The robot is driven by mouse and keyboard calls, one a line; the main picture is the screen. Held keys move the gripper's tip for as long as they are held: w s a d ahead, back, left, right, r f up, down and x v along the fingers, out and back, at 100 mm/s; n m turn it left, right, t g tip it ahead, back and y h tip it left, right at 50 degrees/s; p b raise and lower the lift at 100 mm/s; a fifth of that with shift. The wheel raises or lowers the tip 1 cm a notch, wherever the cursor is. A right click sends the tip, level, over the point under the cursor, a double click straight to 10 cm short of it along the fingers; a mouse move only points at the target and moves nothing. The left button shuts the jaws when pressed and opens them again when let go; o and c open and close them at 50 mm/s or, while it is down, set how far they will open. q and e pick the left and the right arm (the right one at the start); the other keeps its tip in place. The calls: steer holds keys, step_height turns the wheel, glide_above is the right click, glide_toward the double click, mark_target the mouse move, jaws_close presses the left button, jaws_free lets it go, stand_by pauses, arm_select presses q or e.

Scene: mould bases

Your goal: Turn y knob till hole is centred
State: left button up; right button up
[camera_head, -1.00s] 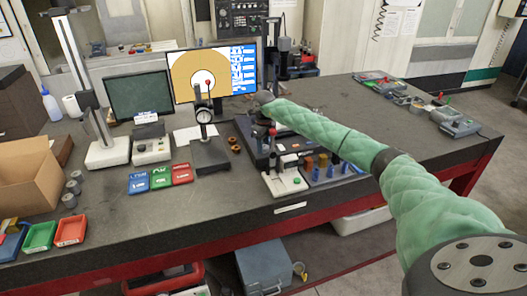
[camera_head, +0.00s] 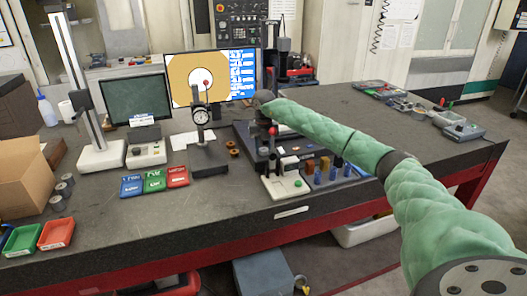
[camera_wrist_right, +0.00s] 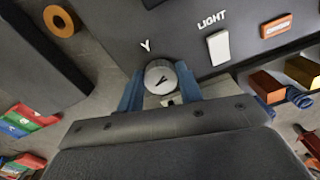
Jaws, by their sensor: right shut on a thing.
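The y knob (camera_wrist_right: 162,77) is a round, pale-faced knob with dark marks, below a white "Y" label (camera_wrist_right: 146,46) in the right wrist view. The blue fingertips of my right gripper (camera_wrist_right: 160,92) are shut on it, one on each side. In the head view my right arm reaches the stage on the bench, and the arm's end hides the knob. The monitor (camera_head: 182,66) shows a tan area with a white round hole (camera_head: 197,76) near its middle. My left gripper is out of view.
The dial gauge stand (camera_head: 210,160) stands left of my right gripper. A "LIGHT" switch (camera_wrist_right: 218,47) and an orange button (camera_wrist_right: 276,27) sit near the knob. Colored trays (camera_head: 155,181) lie on the left. The bench's right middle is clear.

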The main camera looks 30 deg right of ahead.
mark_target(264, 149)
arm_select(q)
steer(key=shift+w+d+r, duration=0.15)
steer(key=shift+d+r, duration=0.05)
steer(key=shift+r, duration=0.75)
arm_select(e)
steer(key=shift+m, duration=0.7)
steer(key=o, duration=1)
arm_select(q)
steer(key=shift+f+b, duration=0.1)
steer(key=shift+b, duration=0.2)
arm_select(e)
steer(key=shift+r, duration=0.1)
steer(key=shift+r, duration=0.2)
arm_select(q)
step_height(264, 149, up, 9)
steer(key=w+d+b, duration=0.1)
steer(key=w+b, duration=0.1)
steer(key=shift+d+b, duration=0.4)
arm_select(e)
step_height(264, 149, up, 7)
steer(key=shift+r, duration=0.15)
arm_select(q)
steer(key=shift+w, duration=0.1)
